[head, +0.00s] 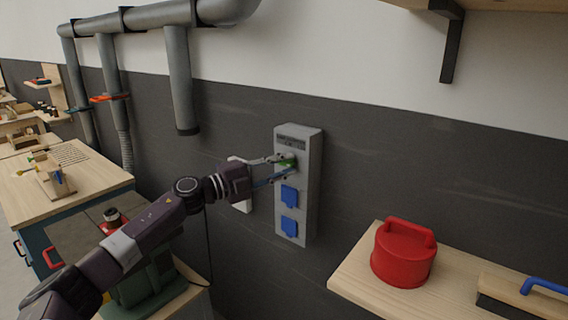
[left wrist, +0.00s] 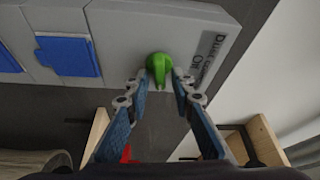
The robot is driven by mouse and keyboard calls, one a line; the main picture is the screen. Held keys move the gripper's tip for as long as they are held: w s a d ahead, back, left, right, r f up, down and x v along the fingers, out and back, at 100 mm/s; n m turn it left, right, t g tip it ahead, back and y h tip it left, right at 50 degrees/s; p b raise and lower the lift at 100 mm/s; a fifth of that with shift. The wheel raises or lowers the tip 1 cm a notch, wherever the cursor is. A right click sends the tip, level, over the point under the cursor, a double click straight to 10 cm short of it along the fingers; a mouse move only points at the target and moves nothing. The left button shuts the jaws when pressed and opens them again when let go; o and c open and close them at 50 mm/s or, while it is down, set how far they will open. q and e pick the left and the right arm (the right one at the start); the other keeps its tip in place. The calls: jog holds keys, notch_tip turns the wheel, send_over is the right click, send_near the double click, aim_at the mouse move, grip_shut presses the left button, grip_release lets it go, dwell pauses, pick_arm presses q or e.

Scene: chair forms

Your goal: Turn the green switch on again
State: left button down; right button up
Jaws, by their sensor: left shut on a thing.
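The green switch (head: 287,161) is a rotary knob near the top of a grey wall box (head: 312,190). My left gripper (head: 284,168) reaches the box from the left. In the left wrist view my left gripper (left wrist: 161,78) has one finger on each side of the knob and is shut on it. My right gripper is not in view.
Blue socket covers (head: 289,196) sit below the switch. Grey pipes (head: 180,80) run along the wall at upper left. A wooden shelf at lower right holds a red lidded container (head: 403,255) and a brush with a blue handle (head: 545,286). A workbench (head: 95,180) stands at left.

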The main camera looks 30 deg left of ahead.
pick_arm(q)
jog(key=shift+m+g+p, duration=0.3)
jog(key=shift+m+g, duration=0.1)
jog(key=shift+m, duration=0.4)
jog(key=shift+f, duration=0.1)
jog(key=c, duration=2)
grip_release()
jog(key=shift+s+a, duration=0.1)
jog(key=shift+y, duration=0.3)
jog(key=shift+v, duration=5.9)
